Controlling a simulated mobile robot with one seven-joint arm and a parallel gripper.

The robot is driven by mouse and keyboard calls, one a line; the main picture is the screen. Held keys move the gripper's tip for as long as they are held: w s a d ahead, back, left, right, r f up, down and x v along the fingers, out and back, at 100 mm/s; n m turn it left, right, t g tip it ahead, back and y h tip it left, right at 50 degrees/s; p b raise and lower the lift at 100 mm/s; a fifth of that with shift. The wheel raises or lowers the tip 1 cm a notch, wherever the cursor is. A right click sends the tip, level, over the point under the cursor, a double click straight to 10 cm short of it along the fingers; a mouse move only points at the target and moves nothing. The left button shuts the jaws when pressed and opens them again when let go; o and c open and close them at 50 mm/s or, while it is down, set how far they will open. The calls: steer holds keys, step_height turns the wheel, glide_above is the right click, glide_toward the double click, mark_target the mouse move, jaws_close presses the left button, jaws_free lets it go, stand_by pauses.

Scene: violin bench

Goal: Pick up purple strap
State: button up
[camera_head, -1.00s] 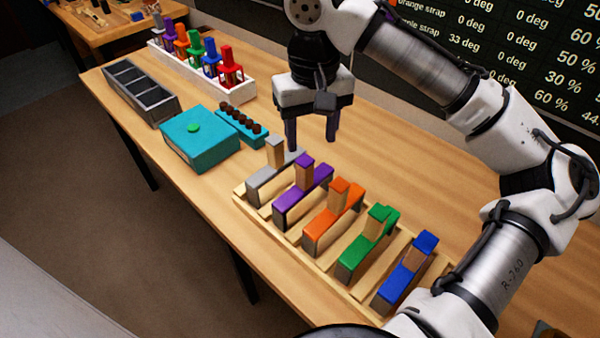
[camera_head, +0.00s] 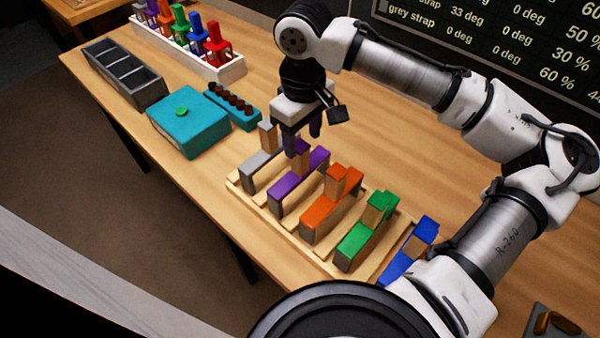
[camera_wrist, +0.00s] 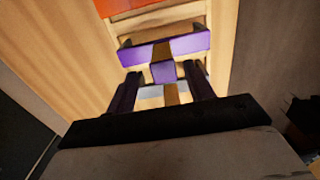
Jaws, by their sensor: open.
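The purple strap (camera_head: 285,190) lies in a slot of the wooden rack (camera_head: 290,240), between the grey strap (camera_head: 255,169) and the orange strap (camera_head: 322,221). It has an upright tab with a purple top. My gripper (camera_head: 302,142) is open above the purple strap's tab, pointing down. In the wrist view, the purple strap (camera_wrist: 190,45) lies across the picture ahead of my fingers, and its purple tab top (camera_wrist: 163,72) shows between the two fingertips (camera_wrist: 164,78). I cannot tell how far the fingers are from the tab in height.
The green strap (camera_head: 355,243) and blue strap (camera_head: 402,265) lie further right in the rack. A teal box (camera_head: 190,130), a grey tray (camera_head: 125,78) and a white rack (camera_head: 205,57) of coloured pieces stand to the left. The table behind the rack is clear.

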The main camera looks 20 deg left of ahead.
mark_target(300, 147)
steer(key=shift+s+a+f+p, duration=0.1)
steer(key=shift+f+p, duration=0.25)
steer(key=shift+f, duration=0.95)
steer(key=shift+s+a+f+p, duration=0.1)
steer(key=shift+f+p, duration=0.2)
steer(key=shift+f, duration=0.95)
jaws_close()
